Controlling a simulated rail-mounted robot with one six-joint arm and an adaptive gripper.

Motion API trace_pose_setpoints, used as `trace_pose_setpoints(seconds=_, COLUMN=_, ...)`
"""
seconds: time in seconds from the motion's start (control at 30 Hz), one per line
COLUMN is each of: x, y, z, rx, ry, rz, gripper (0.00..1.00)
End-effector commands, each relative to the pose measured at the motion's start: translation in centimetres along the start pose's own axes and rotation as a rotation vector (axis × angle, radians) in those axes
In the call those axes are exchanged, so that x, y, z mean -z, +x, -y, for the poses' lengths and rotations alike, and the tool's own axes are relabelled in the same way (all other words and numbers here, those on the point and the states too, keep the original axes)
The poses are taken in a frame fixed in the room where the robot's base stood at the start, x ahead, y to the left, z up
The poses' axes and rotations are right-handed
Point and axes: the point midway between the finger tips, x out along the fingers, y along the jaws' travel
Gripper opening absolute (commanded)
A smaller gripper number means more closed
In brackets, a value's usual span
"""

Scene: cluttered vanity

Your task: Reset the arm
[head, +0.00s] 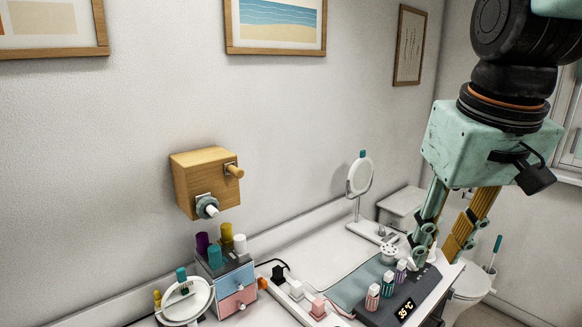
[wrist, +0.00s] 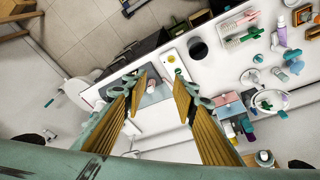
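My gripper (head: 437,248) hangs from my arm at the right of the head view, with its fingers pointing down over the right end of the white counter (head: 312,254). In the wrist view my gripper (wrist: 158,84) has its two ribbed yellow fingers spread wide apart. Nothing is held between them; the counter and a dark panel show below through the gap. The gripper is open and empty. In the head view the fingers overlap the right edge of the dark panel with a temperature display (head: 405,309); I cannot tell the exact height above it.
Small striped bottles (head: 373,297) stand on the panel. A round mirror (head: 360,176) stands behind, left of the gripper. A small drawer unit (head: 236,284) and a wooden wall box (head: 202,182) are farther left. A toilet (head: 470,286) is at the right. Clutter fills the wrist view's right side.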

Motion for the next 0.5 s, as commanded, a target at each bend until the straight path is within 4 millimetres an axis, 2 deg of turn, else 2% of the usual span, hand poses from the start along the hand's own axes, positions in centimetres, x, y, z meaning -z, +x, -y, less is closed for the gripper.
trace_pose_setpoints(seconds=0.5, x=-9.2, y=-0.4, z=2.2, rx=0.007, ry=0.028, rz=-0.046, gripper=0.26)
